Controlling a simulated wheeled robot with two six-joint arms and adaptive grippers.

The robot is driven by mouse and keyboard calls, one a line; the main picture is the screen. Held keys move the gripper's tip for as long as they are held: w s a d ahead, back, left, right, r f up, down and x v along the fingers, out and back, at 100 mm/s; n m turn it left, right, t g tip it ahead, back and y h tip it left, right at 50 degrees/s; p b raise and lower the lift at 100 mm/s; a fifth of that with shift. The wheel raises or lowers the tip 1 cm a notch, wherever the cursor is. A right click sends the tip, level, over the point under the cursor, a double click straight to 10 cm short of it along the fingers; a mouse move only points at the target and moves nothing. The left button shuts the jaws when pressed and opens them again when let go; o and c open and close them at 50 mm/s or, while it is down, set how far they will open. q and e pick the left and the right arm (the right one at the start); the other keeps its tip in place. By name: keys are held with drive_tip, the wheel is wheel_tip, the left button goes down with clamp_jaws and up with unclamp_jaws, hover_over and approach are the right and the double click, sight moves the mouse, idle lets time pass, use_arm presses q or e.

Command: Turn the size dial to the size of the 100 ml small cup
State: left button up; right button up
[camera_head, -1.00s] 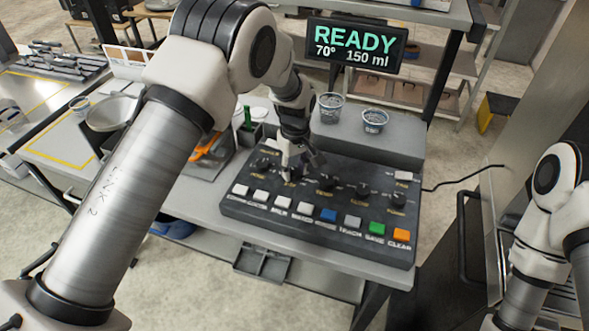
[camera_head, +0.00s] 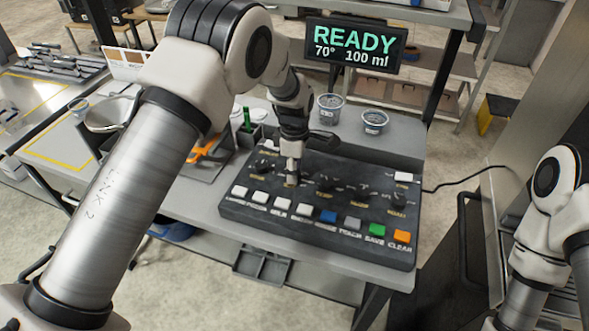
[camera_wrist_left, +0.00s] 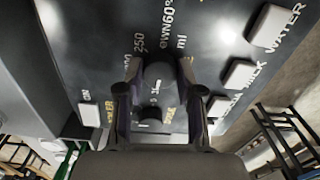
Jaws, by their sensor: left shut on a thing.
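The black control panel (camera_head: 330,240) lies on the counter with a row of dark dials. My left gripper (camera_head: 291,176) points down at the second dial from the left and is shut on it. In the left wrist view the size dial (camera_wrist_left: 157,74) sits between the two fingers, with "250" and "ml" printed around it. The display (camera_head: 354,45) reads READY, 70° and 100 ml. A shorter cup (camera_head: 375,121) and a taller cup (camera_head: 329,106) stand behind the panel; their labels are too small to read. My right gripper is out of the frame.
Several white buttons (camera_head: 257,196), plus blue, grey, green (camera_head: 375,230) and orange (camera_head: 401,236) ones, line the panel's front edge. A green bottle (camera_head: 247,117) stands left of my left wrist. A cable (camera_head: 460,181) runs off the panel's right.

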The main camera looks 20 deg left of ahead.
use_arm(q)
drive_tip(key=shift+s+f+n, duration=0.15)
drive_tip(key=shift+f+n, duration=0.05)
drive_tip(key=shift+n, duration=0.2)
drive_tip(key=o, duration=1.2)
drive_tip(key=shift+a, duration=0.1)
drive_tip(key=shift+c, duration=0.2)
wheel_tip(320, 180, up, 12)
drive_tip(key=shift+w, duration=0.3)
